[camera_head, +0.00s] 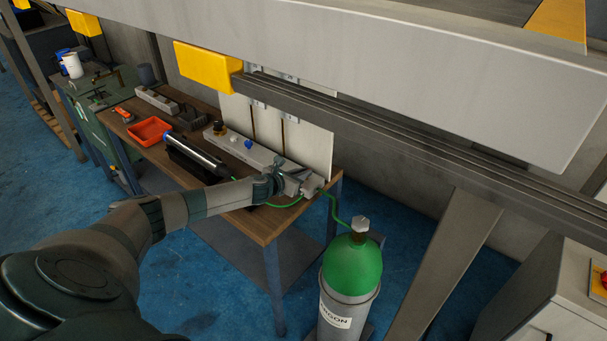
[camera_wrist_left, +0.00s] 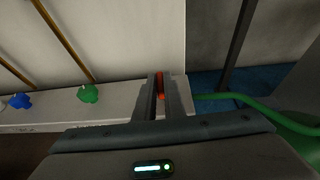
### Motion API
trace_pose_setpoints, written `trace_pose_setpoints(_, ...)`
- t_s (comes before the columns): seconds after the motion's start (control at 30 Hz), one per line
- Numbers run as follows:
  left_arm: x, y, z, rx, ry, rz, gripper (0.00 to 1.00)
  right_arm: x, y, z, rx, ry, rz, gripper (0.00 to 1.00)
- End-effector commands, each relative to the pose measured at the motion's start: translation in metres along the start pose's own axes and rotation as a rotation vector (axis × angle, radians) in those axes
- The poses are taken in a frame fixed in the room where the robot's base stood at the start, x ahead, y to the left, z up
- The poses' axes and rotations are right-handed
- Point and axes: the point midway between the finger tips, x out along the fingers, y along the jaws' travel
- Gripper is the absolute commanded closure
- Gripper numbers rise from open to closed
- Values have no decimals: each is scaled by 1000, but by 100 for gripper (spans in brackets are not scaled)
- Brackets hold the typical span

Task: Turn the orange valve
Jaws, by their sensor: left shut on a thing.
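The orange valve (camera_wrist_left: 160,80) shows as a narrow red-orange piece between the two fingers in the left wrist view. My left gripper (camera_wrist_left: 160,100) is shut on it, and the fingers hide most of its body. In the head view my left gripper (camera_head: 283,178) is at the near right end of the light grey manifold bar (camera_head: 262,157) on the workbench. The valve is hidden by the hand there. A green valve knob (camera_wrist_left: 88,94) and a blue valve knob (camera_wrist_left: 20,101) sit to its left on the same bar. My right gripper is not in view.
A green hose (camera_head: 330,205) runs from the bar's end to a green-topped gas cylinder (camera_head: 352,265) beside the wooden bench (camera_head: 262,226). A black-and-silver tube tool (camera_head: 197,155) and a red tray (camera_head: 150,131) lie left of the hand. A grey beam (camera_head: 400,118) crosses above.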

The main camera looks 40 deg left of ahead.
Motion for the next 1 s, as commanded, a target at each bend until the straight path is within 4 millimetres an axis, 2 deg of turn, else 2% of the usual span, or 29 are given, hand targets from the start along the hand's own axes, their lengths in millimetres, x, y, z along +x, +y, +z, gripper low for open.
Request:
trace_pose_setpoints(0.37, 0, 0, -1, 3, 1, -7, 100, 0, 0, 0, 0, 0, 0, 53)
trace_pose_setpoints(0.4, 0, 0, 0, 3, 1, -7, 88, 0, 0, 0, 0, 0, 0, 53)
trace_pose_setpoints(0.47, 0, 0, 0, 3, 0, -7, 74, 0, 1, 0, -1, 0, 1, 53)
trace_pose_setpoints(0.5, 0, 0, 0, 3, 0, -7, 72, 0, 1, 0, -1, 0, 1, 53)
trace_pose_setpoints(1.0, -6, 1, 0, 4, 0, -5, 72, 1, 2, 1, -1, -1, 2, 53)
